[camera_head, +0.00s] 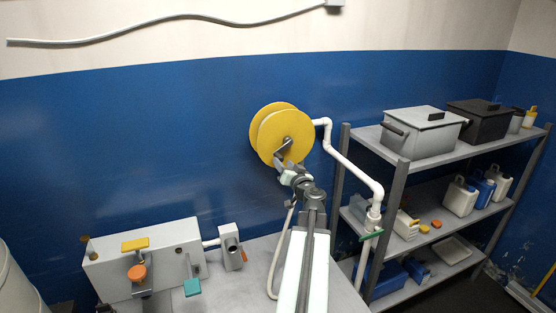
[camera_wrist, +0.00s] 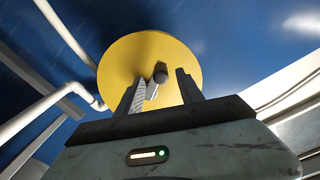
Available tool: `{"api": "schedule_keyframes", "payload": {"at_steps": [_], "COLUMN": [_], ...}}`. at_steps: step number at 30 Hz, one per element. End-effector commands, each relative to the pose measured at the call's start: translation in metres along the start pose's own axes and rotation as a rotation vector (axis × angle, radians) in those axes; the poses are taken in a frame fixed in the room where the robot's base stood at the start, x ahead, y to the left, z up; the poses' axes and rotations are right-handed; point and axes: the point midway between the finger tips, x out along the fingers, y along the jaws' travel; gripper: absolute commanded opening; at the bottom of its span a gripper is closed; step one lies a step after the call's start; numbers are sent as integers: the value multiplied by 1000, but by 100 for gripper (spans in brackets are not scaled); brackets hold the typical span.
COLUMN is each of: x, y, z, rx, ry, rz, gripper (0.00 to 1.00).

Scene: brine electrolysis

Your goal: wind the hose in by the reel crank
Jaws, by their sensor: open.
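The yellow reel (camera_head: 268,128) is mounted at the blue wall, with two round flanges. Its dark crank (camera_head: 285,146) is on the front face, partly hidden by my gripper (camera_head: 282,162). In the wrist view the reel (camera_wrist: 120,60) fills the upper middle, and the crank's handle (camera_wrist: 160,72) points toward the camera. My gripper (camera_wrist: 159,84) is open, with one finger on each side of the handle and gaps showing. A pale hose (camera_head: 280,250) hangs below the reel and curves down to the bench behind my arm.
A white pipe (camera_head: 350,163) runs from beside the reel down to a green-handled valve (camera_head: 372,234). A grey shelf unit (camera_head: 402,172) with bins and jugs stands at the right. A grey box (camera_head: 163,263) with coloured knobs sits on the bench at the left.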

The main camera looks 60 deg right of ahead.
Motion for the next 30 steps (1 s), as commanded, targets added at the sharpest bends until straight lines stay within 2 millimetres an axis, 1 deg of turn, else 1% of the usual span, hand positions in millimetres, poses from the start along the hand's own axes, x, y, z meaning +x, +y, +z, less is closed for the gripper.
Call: {"api": "schedule_keyframes", "payload": {"at_steps": [1,6,9,15,16,19,20,21,30], "x": [14,44,52,52,52,52,52,52,52], "y": [0,0,-1,-1,-1,-2,-2,-2,-2], "z": [0,0,0,1,1,1,1,1,1], "rx": [0,0,0,1,1,1,1,1,0], "ry": [-1,-2,-2,-2,-2,-2,-2,-2,-3], "rz": [-3,-2,-2,-2,-2,-2,-2,-2,-3], "gripper": [44,44,44,44,42,14,5,0,0]}}
